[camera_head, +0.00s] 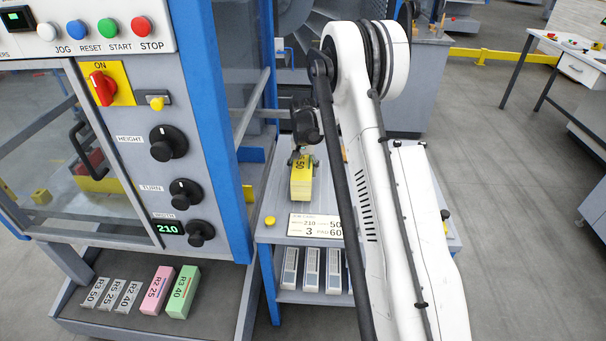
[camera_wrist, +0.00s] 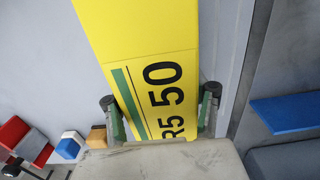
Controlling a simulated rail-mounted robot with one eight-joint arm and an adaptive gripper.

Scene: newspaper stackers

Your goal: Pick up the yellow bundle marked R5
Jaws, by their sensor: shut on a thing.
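The yellow bundle (camera_head: 301,183) stands at the left part of the small grey-blue table, below my gripper in the head view. In the wrist view the yellow bundle (camera_wrist: 150,50) fills the middle, with "R5 50" in black and a green stripe on its face. My gripper (camera_wrist: 160,118) has one finger on each side of the bundle and is shut on it. In the head view my gripper (camera_head: 302,158) is at the bundle's top end. I cannot tell whether the bundle's base touches the table.
A job card (camera_head: 315,227) and a yellow button (camera_head: 270,220) are at the table's front. White bundles (camera_head: 311,270) lie on the shelf below. The machine cabinet (camera_head: 215,120) stands close on the left.

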